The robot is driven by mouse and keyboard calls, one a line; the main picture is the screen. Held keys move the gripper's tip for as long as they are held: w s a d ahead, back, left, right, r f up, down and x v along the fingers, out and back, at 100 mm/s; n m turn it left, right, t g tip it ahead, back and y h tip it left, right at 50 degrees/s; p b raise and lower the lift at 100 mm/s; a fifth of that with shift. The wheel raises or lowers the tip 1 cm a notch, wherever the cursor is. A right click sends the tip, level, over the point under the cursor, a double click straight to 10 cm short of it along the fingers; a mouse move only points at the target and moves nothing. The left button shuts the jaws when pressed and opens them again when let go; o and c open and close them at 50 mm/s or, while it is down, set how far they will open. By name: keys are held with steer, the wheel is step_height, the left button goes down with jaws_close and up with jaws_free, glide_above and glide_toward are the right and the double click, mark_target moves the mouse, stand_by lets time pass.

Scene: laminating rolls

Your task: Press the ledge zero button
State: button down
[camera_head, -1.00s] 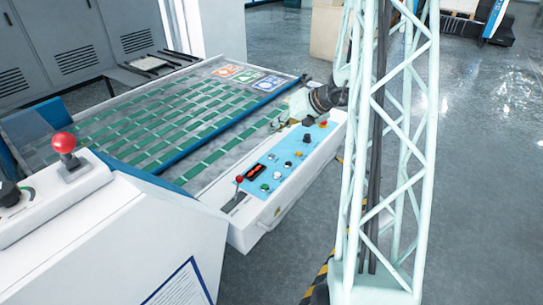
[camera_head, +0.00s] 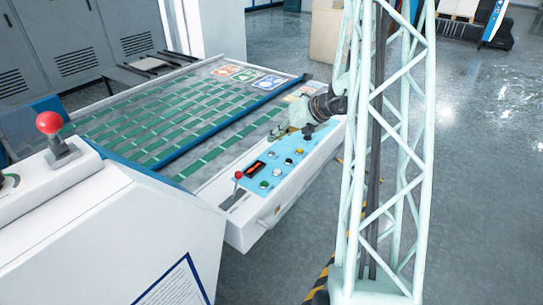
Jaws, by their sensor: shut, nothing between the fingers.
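The ledge control panel (camera_head: 266,172) is a light blue strip along the machine's near right edge. It carries a red-lit display (camera_head: 254,169), a green button (camera_head: 264,185), a white button (camera_head: 277,172), several small buttons in the middle and a black knob (camera_head: 308,131) toward the far end. The labels are too small to read, so I cannot tell which is the zero button. My gripper (camera_head: 279,132) is shut and empty, beside the panel's far half at its machine side. Whether it touches anything is unclear. My wrist hides the panel's far end.
A small red-knobbed lever (camera_head: 239,175) stands at the panel's near end. The slatted green bed (camera_head: 160,120) with a blue bar lies left of the ledge. A white console with a red mushroom button (camera_head: 48,123) is at the near left. Open floor (camera_head: 480,190) lies right.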

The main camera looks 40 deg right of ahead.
mark_target(273, 152)
steer(key=shift+f+b, duration=1.05)
steer(key=shift+f, duration=0.6)
steer(key=shift+f+b, duration=0.6)
steer(key=shift+f, duration=0.25)
stand_by(1.7)
steer(key=shift+r, duration=0.15)
steer(key=shift+r+p, duration=0.7)
steer(key=shift+r, duration=0.1)
stand_by(0.3)
steer(key=shift+r+p, duration=2)
steer(key=shift+r, duration=0.45)
